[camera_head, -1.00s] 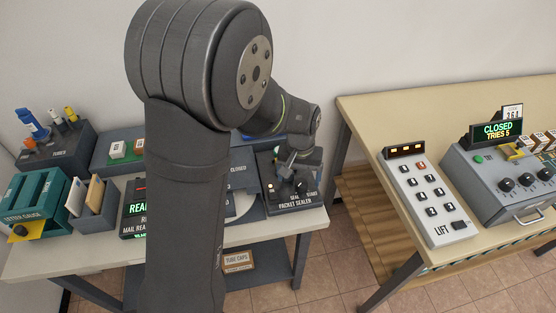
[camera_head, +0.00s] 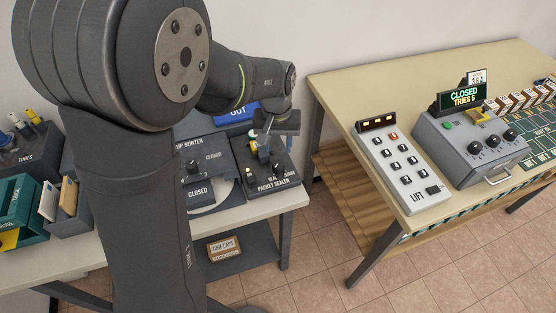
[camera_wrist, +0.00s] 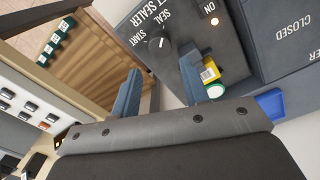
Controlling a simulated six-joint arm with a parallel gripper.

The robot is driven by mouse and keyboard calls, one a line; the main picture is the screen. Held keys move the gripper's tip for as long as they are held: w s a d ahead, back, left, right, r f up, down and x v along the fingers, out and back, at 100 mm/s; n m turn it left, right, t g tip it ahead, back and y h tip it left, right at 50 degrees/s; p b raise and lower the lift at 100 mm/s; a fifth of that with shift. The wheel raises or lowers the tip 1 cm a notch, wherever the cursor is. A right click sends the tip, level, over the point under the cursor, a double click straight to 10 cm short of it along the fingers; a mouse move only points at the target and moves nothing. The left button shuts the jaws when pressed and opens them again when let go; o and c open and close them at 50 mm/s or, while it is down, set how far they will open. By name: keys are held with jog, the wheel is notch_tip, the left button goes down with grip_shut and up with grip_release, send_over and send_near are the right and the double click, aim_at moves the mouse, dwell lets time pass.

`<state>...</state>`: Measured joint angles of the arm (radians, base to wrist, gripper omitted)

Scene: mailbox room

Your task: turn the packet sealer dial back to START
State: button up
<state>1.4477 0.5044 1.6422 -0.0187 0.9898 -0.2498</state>
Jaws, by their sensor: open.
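The packet sealer (camera_head: 283,183) is a dark box at the right end of the left table, and its lettered top shows in the wrist view (camera_wrist: 140,22). Its round black dial (camera_wrist: 158,45) has START and SEAL lettered beside it. A small pale mark shows on the dial, but I cannot tell surely which word it points at. My gripper (camera_wrist: 160,62) is open, its two blue-grey fingers apart, with the dial showing just beyond and between the tips. No contact with the dial shows. In the head view my gripper (camera_head: 264,143) hangs over the sealer and partly hides it.
A yellow, green and white item (camera_wrist: 210,75) sits close beside one finger. A lit lamp (camera_wrist: 214,21) is by ON. A lift panel (camera_head: 405,170) stands on the right table, across a floor gap.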

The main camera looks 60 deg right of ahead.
aim_at(278, 163)
notch_tip(278, 163, down, 8)
jog(key=shift+r, duration=0.25)
jog(key=c, duration=0.7)
